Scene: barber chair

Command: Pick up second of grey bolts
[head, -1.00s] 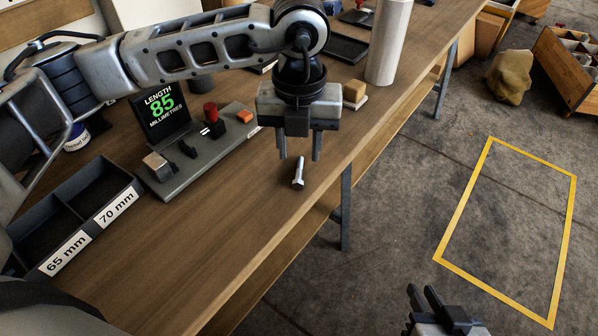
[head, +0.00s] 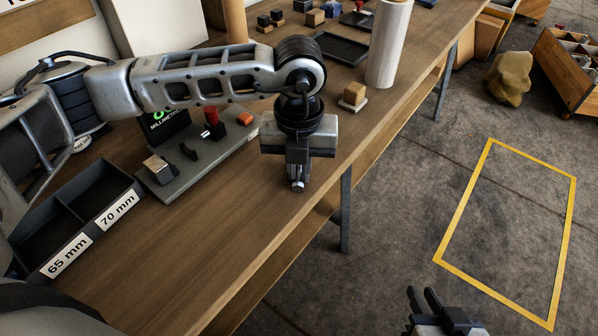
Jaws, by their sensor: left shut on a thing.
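A grey bolt (head: 298,185) is at the tips of my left gripper (head: 298,182), low over the wooden bench top. The gripper points down and is shut on the bolt; the fingers hide most of it, and only its lower end shows. I cannot tell whether the bolt still touches the bench. My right gripper (head: 430,298) is at the bottom right, over the floor beside the bench, with two dark fingers apart and nothing between them.
A divided tray (head: 125,200) labelled 65 mm and 70 mm stands at the left. A measuring device (head: 195,165) with a partly hidden screen is behind it. A white cylinder (head: 390,45) and a block (head: 354,94) stand further back. The front bench area is clear.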

